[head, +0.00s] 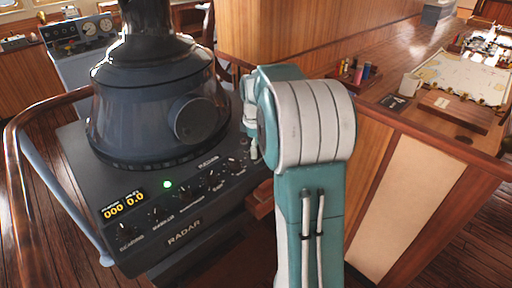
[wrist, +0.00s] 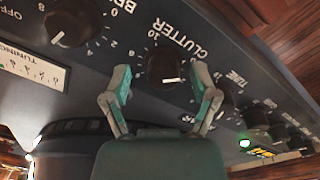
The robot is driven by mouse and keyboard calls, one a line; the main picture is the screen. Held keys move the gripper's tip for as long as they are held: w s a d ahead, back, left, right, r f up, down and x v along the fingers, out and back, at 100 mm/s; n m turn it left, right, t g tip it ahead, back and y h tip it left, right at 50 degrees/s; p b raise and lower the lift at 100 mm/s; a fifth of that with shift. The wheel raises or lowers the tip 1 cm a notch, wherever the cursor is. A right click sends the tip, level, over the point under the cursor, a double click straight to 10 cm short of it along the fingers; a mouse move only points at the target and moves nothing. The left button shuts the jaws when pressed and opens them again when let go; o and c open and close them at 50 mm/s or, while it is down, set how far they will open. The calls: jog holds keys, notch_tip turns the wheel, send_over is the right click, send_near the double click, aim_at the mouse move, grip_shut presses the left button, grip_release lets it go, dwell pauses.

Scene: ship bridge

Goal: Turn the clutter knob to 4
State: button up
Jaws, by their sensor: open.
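The clutter knob (wrist: 167,65) is a round black knob on the dark radar panel, under a CLUTTER label. A white mark shows on its lower side in the wrist view; the number it points at is not readable. My gripper (wrist: 161,76) is open, with one teal-and-grey finger on each side of the knob. The fingers look apart from the knob; contact cannot be made out. In the head view, the radar console (head: 185,240) has a row of knobs along its front.
Neighbouring knobs, including a brilliance-side knob (wrist: 75,22) and a tune knob (wrist: 222,95), sit close on both sides. A large radar hood (head: 150,110) rises behind the panel. A wooden railing (head: 18,170) curves at left; a chart table (head: 460,80) stands at right.

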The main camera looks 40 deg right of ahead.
jog(key=shift+a, duration=0.2)
grip_shut()
jog(key=shift+f, duration=0.1)
jog(key=shift+m, duration=0.3)
jog(key=m, duration=0.4)
jog(key=shift+f+m, duration=0.1)
jog(key=shift+m, duration=0.2)
jog(key=m, duration=0.5)
jog(key=shift+s, duration=0.1)
jog(key=m, duration=0.5)
jog(key=shift+m+g, duration=0.3)
jog(key=shift+m, duration=0.1)
jog(key=m, duration=0.5)
jog(key=shift+m, duration=0.3)
